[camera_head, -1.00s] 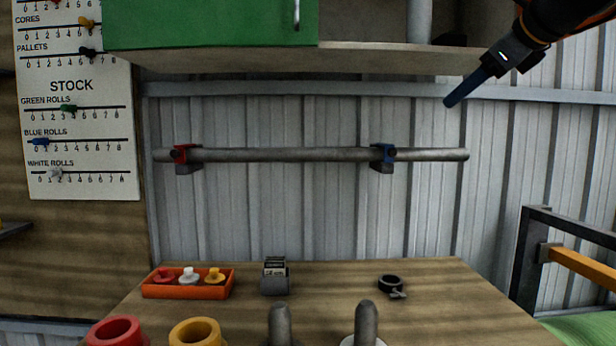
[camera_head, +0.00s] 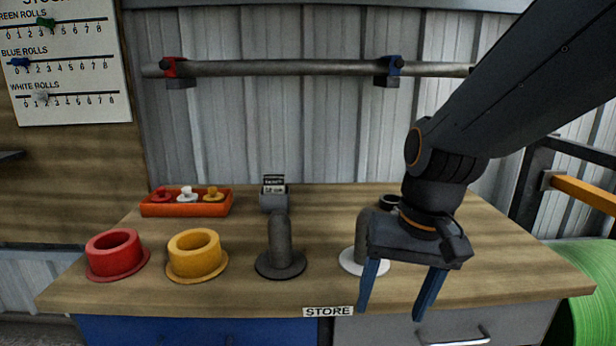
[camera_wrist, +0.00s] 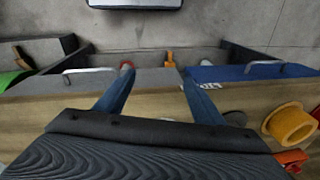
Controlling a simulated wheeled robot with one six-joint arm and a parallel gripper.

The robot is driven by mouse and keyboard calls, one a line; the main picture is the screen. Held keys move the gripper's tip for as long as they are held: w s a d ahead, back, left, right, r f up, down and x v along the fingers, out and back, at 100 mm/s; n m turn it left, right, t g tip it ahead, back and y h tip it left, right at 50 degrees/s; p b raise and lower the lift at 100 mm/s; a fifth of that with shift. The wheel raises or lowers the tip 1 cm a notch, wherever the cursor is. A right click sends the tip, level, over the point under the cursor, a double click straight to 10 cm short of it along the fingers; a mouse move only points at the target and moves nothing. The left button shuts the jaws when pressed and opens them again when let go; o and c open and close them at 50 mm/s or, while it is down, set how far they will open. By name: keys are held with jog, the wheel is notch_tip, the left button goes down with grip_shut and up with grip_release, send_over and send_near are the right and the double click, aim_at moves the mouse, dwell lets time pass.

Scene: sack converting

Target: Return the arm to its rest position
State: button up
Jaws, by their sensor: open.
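My gripper (camera_head: 395,292) hangs in front of the right part of the bench, its two blue fingers pointing down, apart and empty. In the head view it partly covers a grey peg on a white base (camera_head: 350,262) and a small dark ring (camera_head: 389,202). My arm comes in from the upper right. In the wrist view the open fingers (camera_wrist: 157,92) reach over the bench's front edge, with grey floor beyond them.
On the wooden bench (camera_head: 220,296) stand a red core (camera_head: 113,254), a yellow core (camera_head: 194,254), a dark peg (camera_head: 280,250), an orange tray (camera_head: 150,209) and a small grey box (camera_head: 273,203). A rail (camera_head: 280,68) crosses the wall. A green roll (camera_head: 598,300) is at right.

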jog(key=s+f+n+g, duration=0.1)
jog(key=s+f+n, duration=0.2)
jog(key=s+f, duration=0.1)
jog(key=d+r+m+h+p, duration=0.1)
jog(key=d+r+p, duration=0.4)
jog(key=p, duration=0.7)
jog(key=shift+s+d+r+m+p, duration=0.3)
jog(key=shift+d+r+p, duration=0.1)
jog(key=shift+r, duration=0.55)
jog(key=shift+c, duration=0.3)
